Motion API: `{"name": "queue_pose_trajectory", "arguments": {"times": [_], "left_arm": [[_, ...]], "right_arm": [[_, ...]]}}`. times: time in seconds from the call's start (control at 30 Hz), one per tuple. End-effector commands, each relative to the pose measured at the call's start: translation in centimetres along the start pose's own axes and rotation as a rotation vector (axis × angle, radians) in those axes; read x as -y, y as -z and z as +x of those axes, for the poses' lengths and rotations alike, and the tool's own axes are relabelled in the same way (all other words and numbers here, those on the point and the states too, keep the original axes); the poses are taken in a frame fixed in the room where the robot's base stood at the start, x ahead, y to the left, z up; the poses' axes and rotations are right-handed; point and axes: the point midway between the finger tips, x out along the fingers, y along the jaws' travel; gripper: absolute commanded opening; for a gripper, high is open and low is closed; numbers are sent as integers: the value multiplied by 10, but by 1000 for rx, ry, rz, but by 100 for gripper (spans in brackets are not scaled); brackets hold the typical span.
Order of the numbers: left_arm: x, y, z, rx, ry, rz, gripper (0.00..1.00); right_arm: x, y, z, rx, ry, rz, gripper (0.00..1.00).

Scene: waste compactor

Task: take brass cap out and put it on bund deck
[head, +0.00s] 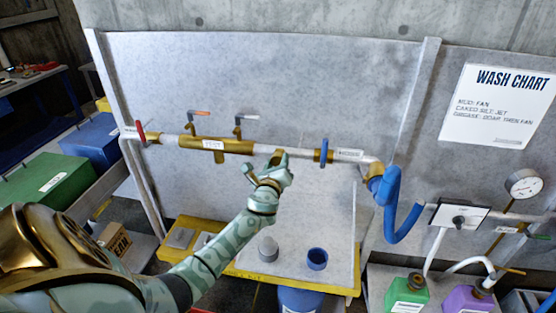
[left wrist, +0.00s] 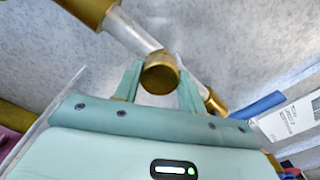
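A horizontal pipe run with brass and pale sections crosses the grey panel. The round brass cap (left wrist: 160,76) shows in the left wrist view, in front of a pale section of pipe. My left gripper (head: 281,160) reaches up to the pipe in the head view and covers most of the cap there. In the left wrist view the left gripper's fingers (left wrist: 160,82) flank the cap with no clear gap, so it looks shut on it. The cap still appears at the pipe. The bund deck (head: 240,272), yellow-edged, lies below. My right gripper is not in view.
A red-handled valve (head: 140,132) and a blue handle (head: 324,150) flank the work spot. A blue hose (head: 392,205) hangs right. Bare deck shows around the cups.

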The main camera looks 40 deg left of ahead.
Motion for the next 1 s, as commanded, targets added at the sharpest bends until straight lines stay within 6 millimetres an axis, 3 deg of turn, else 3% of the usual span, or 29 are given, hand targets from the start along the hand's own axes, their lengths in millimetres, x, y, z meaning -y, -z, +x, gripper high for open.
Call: {"name": "queue_pose_trajectory", "arguments": {"times": [0.03, 0.1, 0.27, 0.53, 0.87, 1.0], "left_arm": [[1, 0, 0, 1, 1, -2, 32], [1, 0, 0, 1, 1, -2, 13], [1, 1, 0, 1, 2, -52, 13], [0, 1, 0, 1, 3, -411, 13], [2, -1, 0, 0, 3, -461, 13], [1, 1, 0, 1, 3, -625, 13]], "right_arm": [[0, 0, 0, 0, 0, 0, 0], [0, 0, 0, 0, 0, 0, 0], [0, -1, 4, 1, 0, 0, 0], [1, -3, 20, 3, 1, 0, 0], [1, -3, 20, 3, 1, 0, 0], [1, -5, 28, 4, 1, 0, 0]]}}
